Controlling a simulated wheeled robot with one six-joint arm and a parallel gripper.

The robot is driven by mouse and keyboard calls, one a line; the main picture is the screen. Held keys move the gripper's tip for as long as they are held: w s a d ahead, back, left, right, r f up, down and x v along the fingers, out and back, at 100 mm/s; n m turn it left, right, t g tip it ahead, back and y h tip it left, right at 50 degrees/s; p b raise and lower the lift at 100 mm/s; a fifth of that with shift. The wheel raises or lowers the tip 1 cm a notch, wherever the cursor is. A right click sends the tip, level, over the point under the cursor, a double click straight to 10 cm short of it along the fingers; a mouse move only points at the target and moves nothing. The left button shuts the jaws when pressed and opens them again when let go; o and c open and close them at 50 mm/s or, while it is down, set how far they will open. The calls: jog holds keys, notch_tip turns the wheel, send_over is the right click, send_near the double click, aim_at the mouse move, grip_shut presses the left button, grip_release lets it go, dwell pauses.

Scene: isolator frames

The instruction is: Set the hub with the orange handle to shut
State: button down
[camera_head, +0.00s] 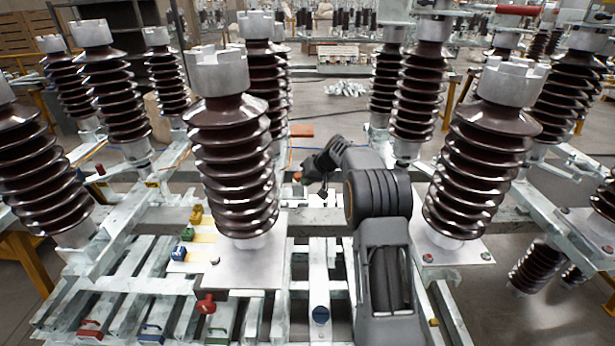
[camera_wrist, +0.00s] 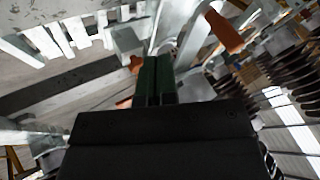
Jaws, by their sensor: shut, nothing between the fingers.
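My gripper (camera_head: 308,174) is at the end of my arm, near the middle of the frame in the head view. In the wrist view its dark green fingers (camera_wrist: 155,72) are together with nothing between them. An orange piece (camera_wrist: 136,65) shows right by the fingertips, partly hidden behind them; whether they touch it I cannot tell. A small orange spot (camera_head: 298,177) shows beside the gripper in the head view. A larger orange handle (camera_wrist: 224,30) stands up to the right in the wrist view. An orange bar (camera_head: 302,130) lies behind the gripper in the head view. The hub itself is not clear.
Large brown ribbed insulators (camera_head: 235,165) stand left of my arm, and another (camera_head: 485,165) stands to the right. Galvanised beams (camera_head: 318,280) run below.

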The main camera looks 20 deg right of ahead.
jog(key=w+a+f+p, duration=0.1)
jog(key=w+a+f, duration=0.2)
jog(key=a, duration=0.3)
jog(key=shift+a+f, duration=0.2)
jog(key=shift+f, duration=0.6)
jog(key=shift+a, duration=0.1)
